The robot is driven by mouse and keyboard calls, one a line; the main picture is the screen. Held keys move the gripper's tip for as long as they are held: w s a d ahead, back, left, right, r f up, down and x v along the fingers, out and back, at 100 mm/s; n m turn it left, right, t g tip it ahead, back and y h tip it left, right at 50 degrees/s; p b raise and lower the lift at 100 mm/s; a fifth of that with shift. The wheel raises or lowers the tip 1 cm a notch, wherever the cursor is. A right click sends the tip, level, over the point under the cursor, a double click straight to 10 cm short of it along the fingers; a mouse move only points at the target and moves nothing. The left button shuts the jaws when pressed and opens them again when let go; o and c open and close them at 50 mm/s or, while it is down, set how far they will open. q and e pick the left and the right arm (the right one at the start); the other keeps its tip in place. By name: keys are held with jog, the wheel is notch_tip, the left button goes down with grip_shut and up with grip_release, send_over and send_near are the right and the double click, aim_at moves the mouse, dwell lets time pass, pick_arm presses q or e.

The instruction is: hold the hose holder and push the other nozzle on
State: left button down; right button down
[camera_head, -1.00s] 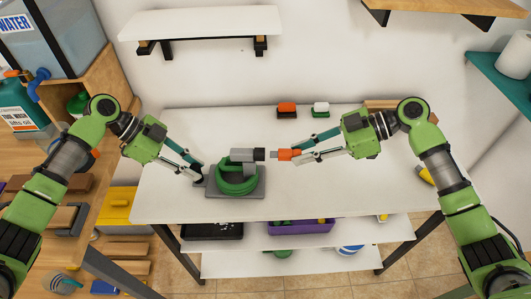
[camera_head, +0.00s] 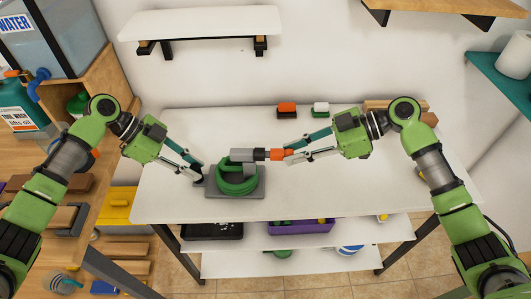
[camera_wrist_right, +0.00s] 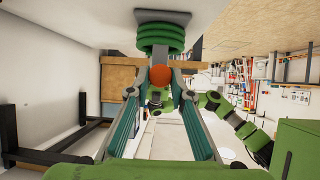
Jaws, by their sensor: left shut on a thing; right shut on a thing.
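The hose holder (camera_head: 250,191) stands on the white table, a grey base with a coiled green hose (camera_head: 236,180). A grey connector with a black end (camera_head: 259,154) sits on top, pointing right. My left gripper (camera_head: 201,180) is shut on the left edge of the holder's base. My right gripper (camera_head: 288,155) is shut on an orange nozzle (camera_head: 279,154), level with the connector. The nozzle's grey tip meets the black end; how far it is on I cannot tell. In the right wrist view the orange nozzle (camera_wrist_right: 160,76) lies in front of the green coil (camera_wrist_right: 162,38).
Wooden blocks (camera_head: 397,105) lie back right, behind my right arm. A white shelf (camera_head: 200,22) hangs above. The table's front is clear.

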jog(key=shift+a, duration=0.65)
dwell(0.6)
jog(key=c, duration=1.7)
grip_release()
jog(key=v, duration=1.2)
pick_arm(q)
jog(key=c, duration=1.7)
grip_release()
